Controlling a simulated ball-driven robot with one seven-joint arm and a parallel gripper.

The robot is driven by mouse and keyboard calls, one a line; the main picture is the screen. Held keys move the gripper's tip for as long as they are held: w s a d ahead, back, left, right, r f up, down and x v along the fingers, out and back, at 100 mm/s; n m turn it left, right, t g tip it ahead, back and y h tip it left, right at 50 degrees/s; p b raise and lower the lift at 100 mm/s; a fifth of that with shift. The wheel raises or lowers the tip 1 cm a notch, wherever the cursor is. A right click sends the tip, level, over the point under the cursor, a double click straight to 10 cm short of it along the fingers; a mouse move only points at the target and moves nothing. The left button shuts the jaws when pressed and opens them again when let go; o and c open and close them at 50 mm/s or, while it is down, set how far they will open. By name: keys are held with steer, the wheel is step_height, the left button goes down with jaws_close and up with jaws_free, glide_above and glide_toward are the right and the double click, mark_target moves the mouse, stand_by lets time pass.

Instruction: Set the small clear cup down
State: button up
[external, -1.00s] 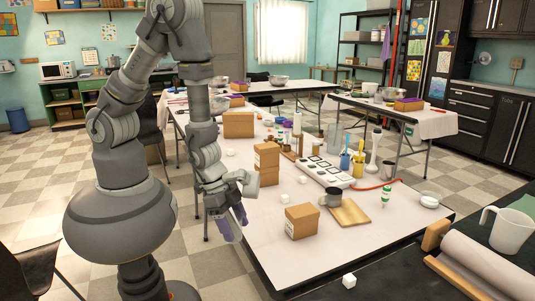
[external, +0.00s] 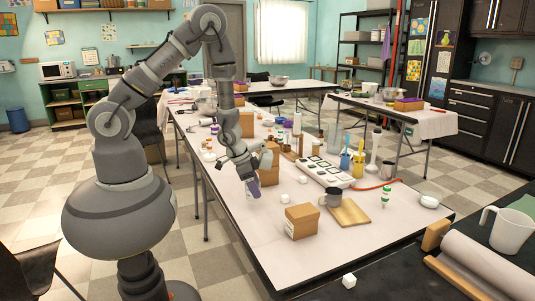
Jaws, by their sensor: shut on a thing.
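My gripper (external: 252,185) points down over the near left part of the white table (external: 262,222), close to its left edge.
A cardboard box (external: 302,221) stands to the right, with a grey mug (external: 333,199) and a wooden board (external: 350,213) beyond it. White cubes (external: 284,197) lie nearby. Stacked boxes (external: 269,160) stand just behind my gripper. The tabletop in front of it is clear.

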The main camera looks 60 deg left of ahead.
step_height(320, 180, down, 4)
steer(key=shift+r+b, duration=0.25)
steer(key=shift+b, duration=0.3)
steer(key=shift+r, duration=0.15)
steer(key=o, duration=1)
steer(key=p+v, duration=0.4)
steer(key=v, duration=0.8)
steer(key=shift+p, duration=0.35)
